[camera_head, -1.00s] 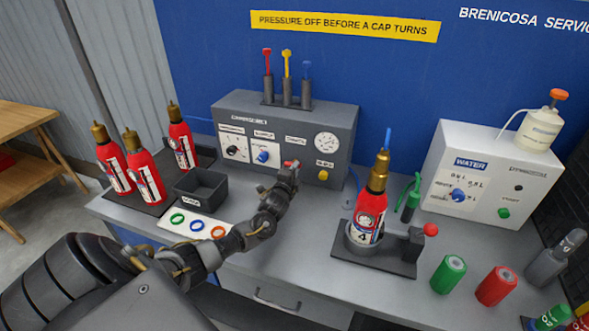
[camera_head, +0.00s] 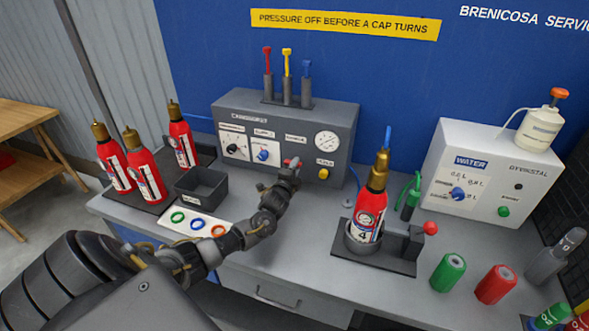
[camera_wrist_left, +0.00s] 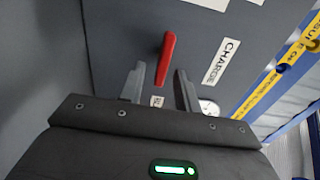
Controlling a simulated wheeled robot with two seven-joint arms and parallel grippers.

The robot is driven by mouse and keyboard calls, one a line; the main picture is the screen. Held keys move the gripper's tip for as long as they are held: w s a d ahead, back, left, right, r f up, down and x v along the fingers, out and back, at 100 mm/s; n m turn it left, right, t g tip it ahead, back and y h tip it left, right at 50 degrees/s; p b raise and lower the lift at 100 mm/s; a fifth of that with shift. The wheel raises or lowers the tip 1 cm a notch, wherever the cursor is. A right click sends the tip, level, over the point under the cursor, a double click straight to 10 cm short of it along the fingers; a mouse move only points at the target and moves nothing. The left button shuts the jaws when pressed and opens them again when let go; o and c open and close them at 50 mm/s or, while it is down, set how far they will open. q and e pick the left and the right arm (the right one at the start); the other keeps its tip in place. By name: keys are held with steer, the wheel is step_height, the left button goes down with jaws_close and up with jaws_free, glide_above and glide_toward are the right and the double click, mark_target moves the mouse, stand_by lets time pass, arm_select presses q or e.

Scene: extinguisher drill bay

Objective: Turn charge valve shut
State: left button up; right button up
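The charge valve is a red lever (camera_wrist_left: 166,58) on the grey panel, beside a white CHARGE label (camera_wrist_left: 221,62) in the left wrist view. My left gripper (camera_wrist_left: 160,76) is open, with one finger on each side of the lever's lower end. I cannot tell whether either finger touches it. In the head view my left gripper (camera_head: 290,172) is at the front of the grey panel box (camera_head: 335,112) and mostly hides the lever, with only a bit of red showing. My right gripper is not in view.
A red extinguisher (camera_head: 367,215) stands in a holder right of my left arm. A dark tray (camera_head: 202,187) and a card with coloured rings (camera_head: 195,222) lie left of it. A white water box (camera_head: 490,175) and green (camera_head: 448,273) and red (camera_head: 495,285) cylinders stand right.

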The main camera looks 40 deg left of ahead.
arm_select(q)
steer(key=b+v, duration=0.1)
steer(key=v, duration=1)
steer(key=shift+b, duration=0.4)
steer(key=shift+w, duration=0.1)
